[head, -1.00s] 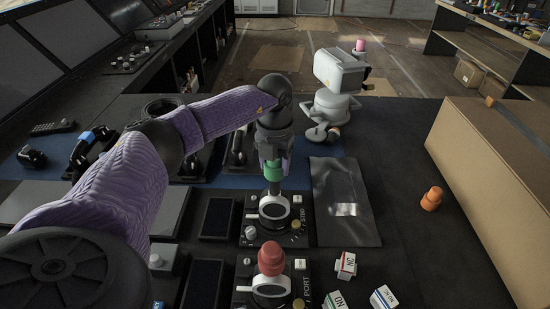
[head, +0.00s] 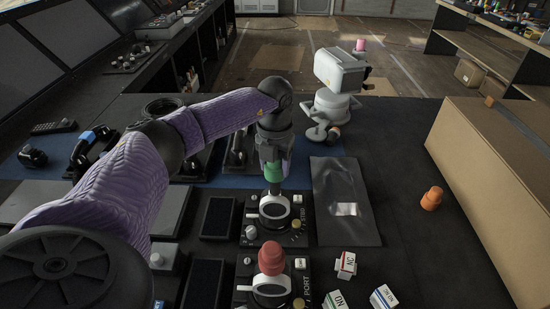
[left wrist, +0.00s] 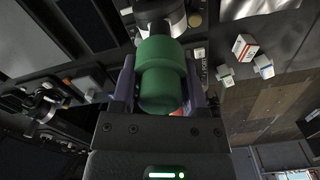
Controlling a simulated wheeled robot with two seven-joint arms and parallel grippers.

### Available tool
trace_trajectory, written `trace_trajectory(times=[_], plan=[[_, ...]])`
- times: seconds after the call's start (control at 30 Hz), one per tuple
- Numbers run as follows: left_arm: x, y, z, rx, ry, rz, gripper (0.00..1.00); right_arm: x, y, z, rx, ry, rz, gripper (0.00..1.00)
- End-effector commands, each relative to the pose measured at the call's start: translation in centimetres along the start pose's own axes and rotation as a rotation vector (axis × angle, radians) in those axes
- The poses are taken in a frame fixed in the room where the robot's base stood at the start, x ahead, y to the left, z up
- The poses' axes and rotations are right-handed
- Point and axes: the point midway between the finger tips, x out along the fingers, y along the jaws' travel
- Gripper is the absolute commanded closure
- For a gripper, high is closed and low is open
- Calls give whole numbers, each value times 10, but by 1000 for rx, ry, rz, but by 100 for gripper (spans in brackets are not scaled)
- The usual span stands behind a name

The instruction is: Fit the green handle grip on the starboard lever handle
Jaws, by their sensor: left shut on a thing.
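The green handle grip (head: 273,172) is between the fingers of my left gripper (head: 273,165), which is shut on it. The grip also shows in the left wrist view (left wrist: 161,75), between the two fingers. In the head view it stands upright directly over the starboard lever handle (head: 273,207), at the top of its stem. How far the grip sits on the stem is hidden. My right gripper is not in view.
A red grip (head: 271,259) stands on the port lever nearer me. Several labelled white blocks (head: 346,265) lie at the front. A grey sheet (head: 343,195) lies right of the starboard panel.

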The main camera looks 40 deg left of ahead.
Motion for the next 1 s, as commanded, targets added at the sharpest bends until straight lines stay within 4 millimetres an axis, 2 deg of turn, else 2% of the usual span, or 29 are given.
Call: trace_trajectory(times=[0.4, 1.0], plan=[[22, 0, 0, 0, 1, 1, 100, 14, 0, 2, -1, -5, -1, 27], [22, 0, 0, 0, 0, 0, 100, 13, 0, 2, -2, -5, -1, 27]])
